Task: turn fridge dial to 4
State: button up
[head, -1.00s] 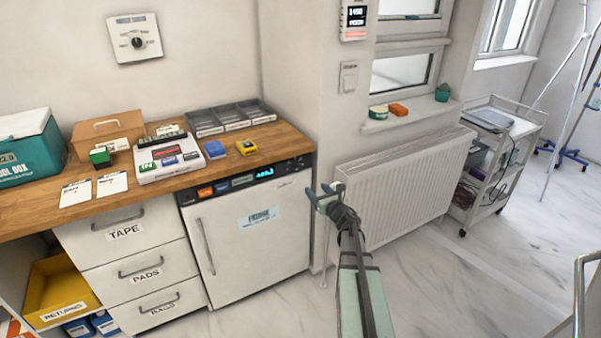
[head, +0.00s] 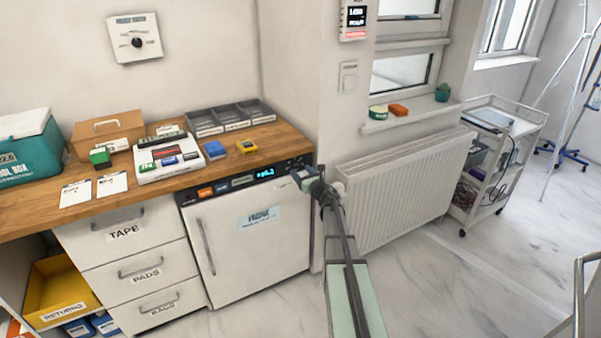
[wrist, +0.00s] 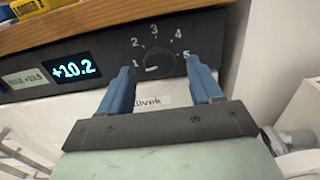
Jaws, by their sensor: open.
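The fridge (head: 240,245) is white with a dark control strip along its top. In the wrist view, its dark round dial (wrist: 153,62) has the numbers 1 to 5 around it. The dial's short white mark appears to point left, near 1. My gripper (wrist: 160,66) is open, its two blue fingers on either side of the dial's lower part. I cannot tell whether they touch it. In the head view my gripper (head: 299,179) is at the right end of the strip and covers part of the dial area. The lit display (wrist: 75,70) reads +10.2.
A wall (wrist: 270,70) and the white radiator (head: 400,190) stand close on the right. Open floor lies in front.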

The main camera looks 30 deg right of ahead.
jog(key=shift+w, duration=0.7)
jog(key=c, duration=1)
